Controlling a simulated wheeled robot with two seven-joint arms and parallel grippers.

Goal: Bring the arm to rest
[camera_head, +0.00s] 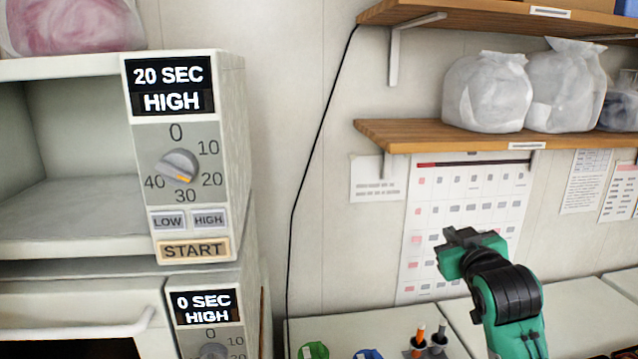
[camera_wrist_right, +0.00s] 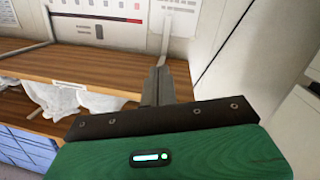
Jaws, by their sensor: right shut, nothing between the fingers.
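My right arm, green and black, stands raised at the lower right of the head view. Its right gripper (camera_head: 456,236) is shut and empty, in front of the wall calendar (camera_head: 486,195). In the right wrist view the gripper's fingers (camera_wrist_right: 158,82) are together with nothing between them. My left gripper is in neither view.
The upper microwave (camera_head: 240,150) is open and reads 20 SEC HIGH; the lower one (camera_head: 80,290) reads 0 SEC HIGH. A wooden shelf (camera_head: 400,133) holds white bags (camera_head: 487,92). Small items, including pens (camera_head: 420,335), stand on the counter (camera_head: 375,325) below.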

